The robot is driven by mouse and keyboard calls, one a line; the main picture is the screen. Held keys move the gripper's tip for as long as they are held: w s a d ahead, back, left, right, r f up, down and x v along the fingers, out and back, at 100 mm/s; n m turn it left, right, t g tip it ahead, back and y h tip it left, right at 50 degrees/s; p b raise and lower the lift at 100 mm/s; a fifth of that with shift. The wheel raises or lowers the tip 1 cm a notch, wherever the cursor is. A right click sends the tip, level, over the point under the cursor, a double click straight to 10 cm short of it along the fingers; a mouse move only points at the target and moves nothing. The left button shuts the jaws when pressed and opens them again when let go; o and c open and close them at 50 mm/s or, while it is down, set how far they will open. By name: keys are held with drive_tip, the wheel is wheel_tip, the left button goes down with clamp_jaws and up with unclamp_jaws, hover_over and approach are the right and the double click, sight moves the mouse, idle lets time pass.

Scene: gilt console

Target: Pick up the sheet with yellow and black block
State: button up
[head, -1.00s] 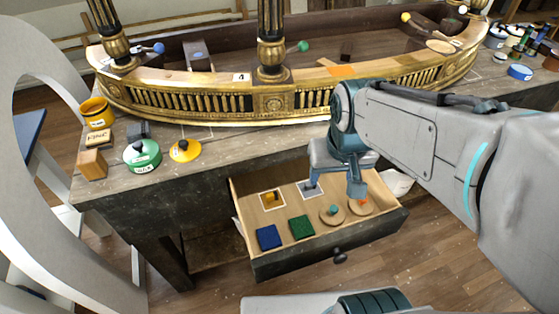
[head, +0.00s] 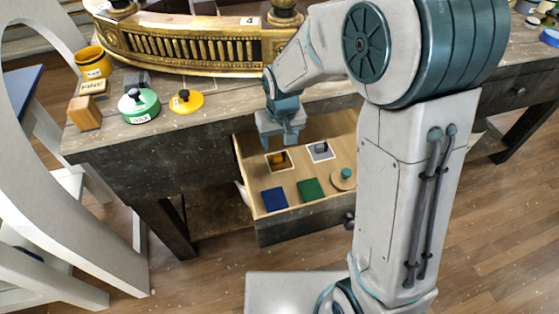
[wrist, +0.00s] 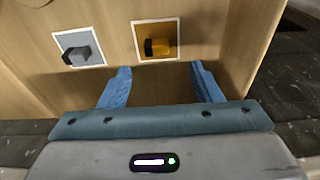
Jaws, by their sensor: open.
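The sheet with the yellow and black block (head: 279,160) lies in the open drawer, toward its back left. It is a brown square with a white border, and the block sits on it. In the wrist view the sheet (wrist: 156,40) lies just beyond my fingertips, roughly centred between them. My gripper (head: 281,141) is open and empty, over the drawer's back edge close to the sheet. In the wrist view both fingers of my gripper (wrist: 160,70) are spread, with only drawer floor between them. Its height above the floor is hard to judge.
A grey sheet with a grey block (head: 320,150) lies right of it. Blue (head: 274,199) and green (head: 310,189) squares lie nearer the drawer front, beside a round wooden disc (head: 343,180). The tabletop (head: 190,120) overhangs behind; my arm hides the drawer's right part.

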sight(279, 156)
drive_tip(key=f, duration=0.5)
drive_tip(key=w+f, duration=0.1)
drive_tip(key=f, duration=0.1)
drive_tip(key=shift+w+f+b, duration=0.1)
drive_tip(key=shift+f+b, duration=0.3)
drive_tip(key=c, duration=1.1)
